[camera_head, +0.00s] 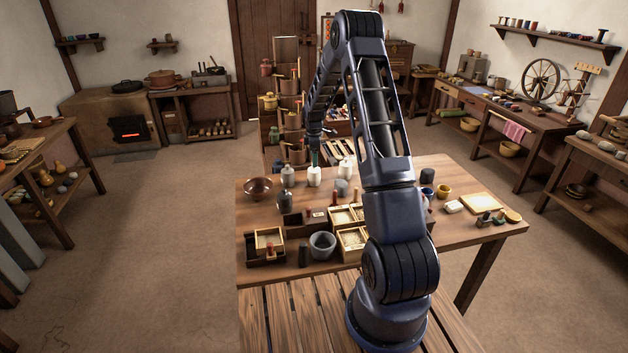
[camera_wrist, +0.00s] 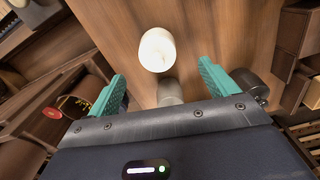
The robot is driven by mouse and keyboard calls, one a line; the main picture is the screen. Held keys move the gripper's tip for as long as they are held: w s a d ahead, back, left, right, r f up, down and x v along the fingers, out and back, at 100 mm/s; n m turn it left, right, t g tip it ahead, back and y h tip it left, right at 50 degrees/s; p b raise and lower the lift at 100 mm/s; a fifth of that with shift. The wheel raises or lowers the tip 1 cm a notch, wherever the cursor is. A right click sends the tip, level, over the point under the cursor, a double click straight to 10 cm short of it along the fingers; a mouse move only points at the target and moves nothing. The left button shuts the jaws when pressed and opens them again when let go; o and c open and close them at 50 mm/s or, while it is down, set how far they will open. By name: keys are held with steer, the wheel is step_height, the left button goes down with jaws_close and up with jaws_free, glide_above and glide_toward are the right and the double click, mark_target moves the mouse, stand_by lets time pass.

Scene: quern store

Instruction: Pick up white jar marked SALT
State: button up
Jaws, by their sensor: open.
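Two white jars stand toward the back of the wooden table in the head view, a left one (camera_head: 314,177) and a right one (camera_head: 346,169). No SALT marking can be read on either, so I cannot tell which is the one named. My gripper (camera_head: 314,158) is directly above or just behind the left white jar. In the wrist view my teal fingers (camera_wrist: 164,84) are spread wide with nothing gripped. A white jar (camera_wrist: 157,49) stands beyond the fingertips, apart from them. A grey cylindrical thing (camera_wrist: 170,91) shows between the fingers, partly hidden by the gripper body.
A grey jar (camera_head: 287,178) and a brown bowl (camera_head: 258,188) stand left of the white jars. A dark round-ended thing (camera_wrist: 250,85) is close by my right finger. Wooden boxes (camera_head: 269,242) and a grey mortar (camera_head: 322,245) fill the table's front; a wooden rack (camera_head: 291,120) stands behind.

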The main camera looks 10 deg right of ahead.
mark_target(314, 169)
steer(key=f, duration=0.9)
steer(key=shift+w+f, duration=0.2)
steer(key=shift+f, duration=0.15)
steer(key=shift+r, duration=0.1)
steer(key=c, duration=1.4)
